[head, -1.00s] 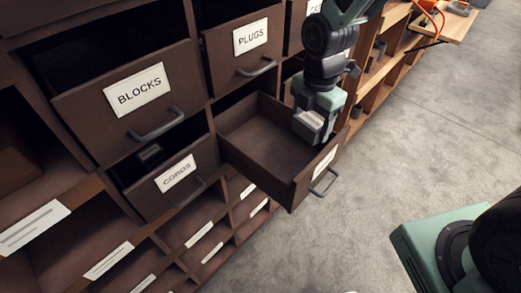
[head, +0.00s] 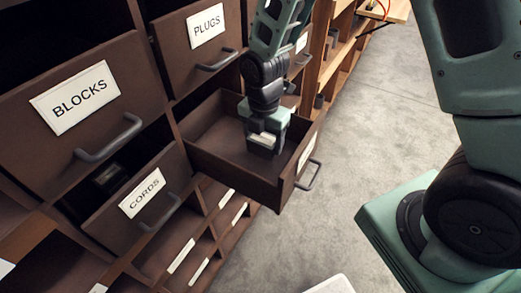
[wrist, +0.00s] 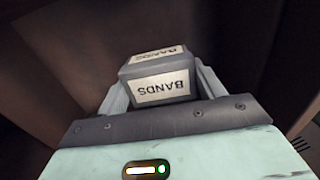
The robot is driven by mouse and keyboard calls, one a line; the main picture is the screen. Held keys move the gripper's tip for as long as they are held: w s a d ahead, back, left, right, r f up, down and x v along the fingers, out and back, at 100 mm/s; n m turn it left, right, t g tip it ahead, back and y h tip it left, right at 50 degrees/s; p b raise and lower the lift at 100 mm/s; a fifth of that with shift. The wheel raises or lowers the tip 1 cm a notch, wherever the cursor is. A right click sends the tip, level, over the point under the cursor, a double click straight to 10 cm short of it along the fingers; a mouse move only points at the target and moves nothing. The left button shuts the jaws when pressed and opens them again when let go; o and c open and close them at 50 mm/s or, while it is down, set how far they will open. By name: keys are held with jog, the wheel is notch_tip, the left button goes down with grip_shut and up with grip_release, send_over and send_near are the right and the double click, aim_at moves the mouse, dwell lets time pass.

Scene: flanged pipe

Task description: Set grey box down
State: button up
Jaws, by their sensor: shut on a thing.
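A grey box (wrist: 158,76) with white labels reading BANDS is between the two fingers of my gripper (wrist: 160,88) in the wrist view. My gripper (head: 265,138) is shut on it. In the head view the box (head: 263,144) shows as a small grey shape at the gripper's lower end, inside the outline of an open drawer (head: 232,170). The drawer's far wall and part of its floor are hidden by my arm. I cannot tell whether the box touches the drawer floor.
Drawers labelled BLOCKS (head: 75,97), PLUGS (head: 206,28) and CORDS (head: 142,193) stand partly open beside and above. The open drawer's front has a handle (head: 308,176) and a white label. Grey floor (head: 365,140) lies clear to the right.

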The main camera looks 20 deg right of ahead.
aim_at(263, 151)
jog(key=shift+f, duration=2.2)
jog(key=shift+f, duration=0.2)
jog(key=o, duration=1.2)
jog(key=shift+r, duration=0.2)
